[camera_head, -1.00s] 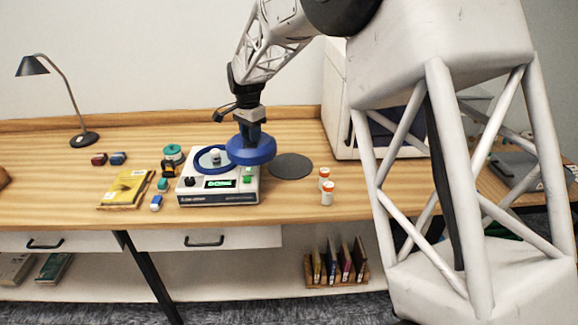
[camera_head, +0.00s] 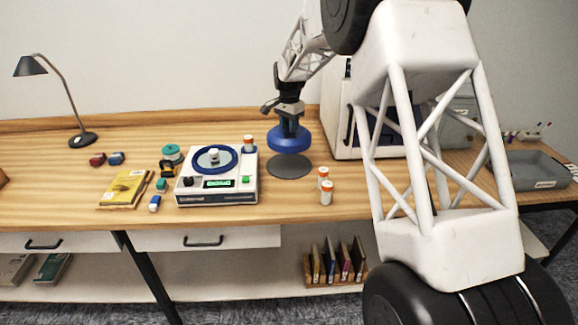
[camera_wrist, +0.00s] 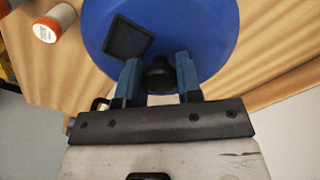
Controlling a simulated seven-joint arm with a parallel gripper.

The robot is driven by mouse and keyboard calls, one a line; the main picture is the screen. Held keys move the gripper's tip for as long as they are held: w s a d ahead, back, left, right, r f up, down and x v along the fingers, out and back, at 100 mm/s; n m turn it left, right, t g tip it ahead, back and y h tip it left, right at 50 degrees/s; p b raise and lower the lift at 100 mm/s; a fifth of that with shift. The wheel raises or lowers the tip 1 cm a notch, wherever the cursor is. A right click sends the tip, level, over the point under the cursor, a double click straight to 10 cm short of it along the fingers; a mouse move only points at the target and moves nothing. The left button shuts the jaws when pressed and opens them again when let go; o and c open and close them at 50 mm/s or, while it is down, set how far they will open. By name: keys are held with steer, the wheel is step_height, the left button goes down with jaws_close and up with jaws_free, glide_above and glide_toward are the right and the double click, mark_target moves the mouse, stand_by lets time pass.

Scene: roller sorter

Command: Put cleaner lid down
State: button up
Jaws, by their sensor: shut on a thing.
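The blue cleaner lid (camera_head: 289,140) is a thick round disc held in my gripper (camera_head: 290,118). It hangs above the dark grey round mat (camera_head: 290,168) on the desk. In the wrist view the lid (camera_wrist: 205,25) fills the top middle, with a dark square patch on it. There my gripper (camera_wrist: 159,75) is shut on the lid's black knob. The cleaner (camera_head: 217,190) is a white box left of the mat, its round blue-rimmed top uncovered, with a small white-topped item in the middle and a lit green display.
Another bottle (camera_head: 248,143) stands at the cleaner's back right. A large white machine (camera_head: 350,135) is behind right. A yellow book (camera_head: 126,187) and small bottles lie left.

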steer(key=shift+f, duration=2.5)
steer(key=shift+f, duration=0.1)
steer(key=shift+f, duration=2.4)
steer(key=shift+f, duration=0.1)
steer(key=o, duration=1)
steer(key=shift+c, duration=0.2)
